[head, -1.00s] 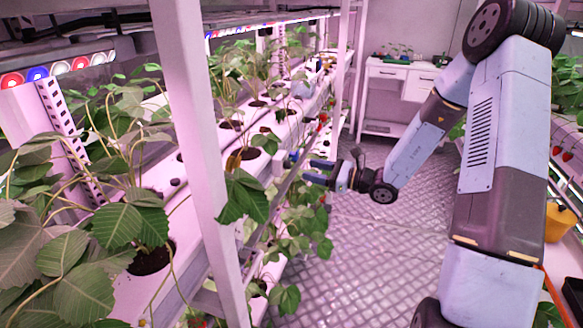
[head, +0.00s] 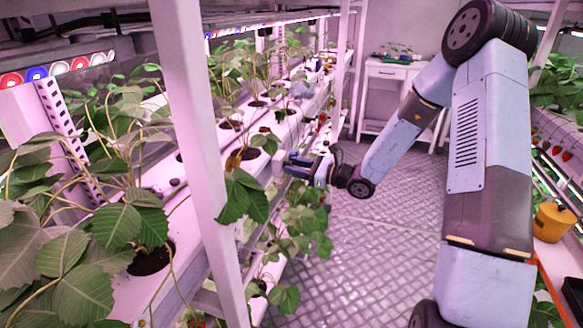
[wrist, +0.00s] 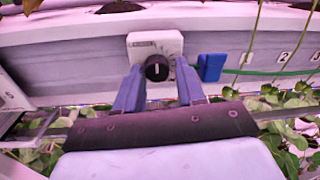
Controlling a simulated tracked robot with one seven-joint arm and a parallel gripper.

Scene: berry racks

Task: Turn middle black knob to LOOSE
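A black knob (wrist: 156,68) with a white pointer line, standing about upright, sits on a white plate (wrist: 170,43) on the rack's front face in the wrist view. Small print on the plate is too blurred to read. My gripper (wrist: 158,66) is open, with one blue finger at each side of the knob. I cannot tell if the fingers touch it. In the head view my gripper (head: 288,166) is at the front edge of the left rack, by a small white box (head: 278,161); the knob itself cannot be made out there.
A blue block (wrist: 211,67) with a green cable (wrist: 262,72) is just right of the plate. Plants hang over the rack gutter (wrist: 60,55). A white post (head: 190,110) stands in the foreground. The aisle floor (head: 370,250) is clear. A yellow pot (head: 553,222) stands at right.

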